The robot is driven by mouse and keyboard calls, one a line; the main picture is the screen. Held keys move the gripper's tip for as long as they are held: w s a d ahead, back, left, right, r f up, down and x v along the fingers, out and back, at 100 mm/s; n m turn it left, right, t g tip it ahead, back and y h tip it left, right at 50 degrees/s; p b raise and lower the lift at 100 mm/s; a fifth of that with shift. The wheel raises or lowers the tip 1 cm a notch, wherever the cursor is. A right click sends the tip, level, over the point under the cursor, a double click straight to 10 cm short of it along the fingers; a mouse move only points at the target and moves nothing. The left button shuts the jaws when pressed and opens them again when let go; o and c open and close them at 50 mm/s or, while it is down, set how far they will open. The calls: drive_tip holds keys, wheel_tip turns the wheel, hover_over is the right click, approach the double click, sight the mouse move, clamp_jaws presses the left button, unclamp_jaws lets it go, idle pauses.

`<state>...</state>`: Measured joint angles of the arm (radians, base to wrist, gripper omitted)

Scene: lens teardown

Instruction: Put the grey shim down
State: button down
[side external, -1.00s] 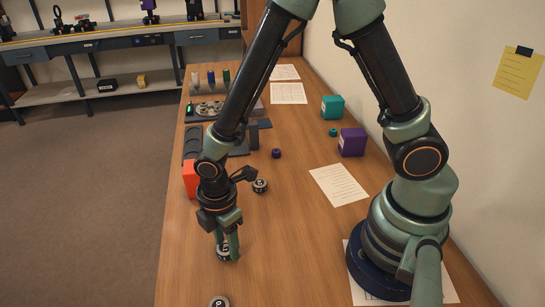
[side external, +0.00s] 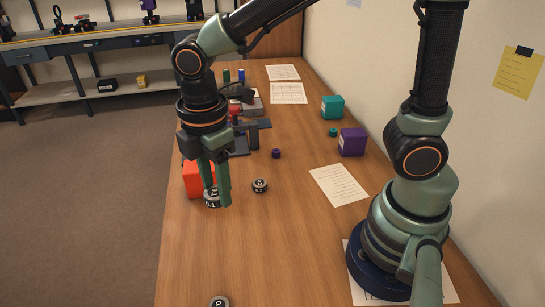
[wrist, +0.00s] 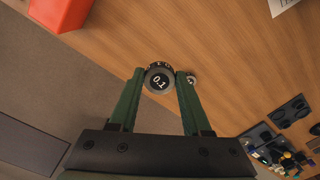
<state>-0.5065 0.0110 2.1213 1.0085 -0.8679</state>
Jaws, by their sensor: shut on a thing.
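The grey shim, a small dark disc marked 0.1 (wrist: 159,79), sits between my gripper's fingertips (wrist: 160,75) in the wrist view. In the side view the shim (side external: 211,199) shows low between the fingers of my gripper (side external: 216,196), partly hidden by the near finger. My gripper is shut on it and points down, in front of the orange-red box. The shim appears held above the wooden bench, but the gap below it is hard to judge.
The orange-red box (side external: 192,180) stands close behind my gripper. Similar discs lie to the right (side external: 260,186) and at the near edge (side external: 219,302). A purple box (side external: 352,142) and paper (side external: 339,185) are farther right. The bench (side external: 260,245) is clear in front.

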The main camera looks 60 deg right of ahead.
wheel_tip(320, 180, up, 3)
drive_tip(key=shift+f, duration=0.15)
drive_tip(key=shift+w+r, duration=0.15)
drive_tip(key=shift+r, duration=0.2)
drive_tip(key=w+d+r+m, duration=0.2)
drive_tip(key=w+d+m, duration=0.2)
drive_tip(key=w+d, duration=0.65)
drive_tip(key=w+d+r+m, duration=0.1)
drive_tip(key=w+d+m, duration=0.55)
drive_tip(key=d, duration=0.65)
drive_tip(key=m, duration=0.6)
hover_over(297, 123)
wheel_tip(297, 123, down, 3)
wheel_tip(297, 123, down, 19)
drive_tip(key=shift+d+f, duration=0.1)
drive_tip(key=shift+f, duration=0.1)
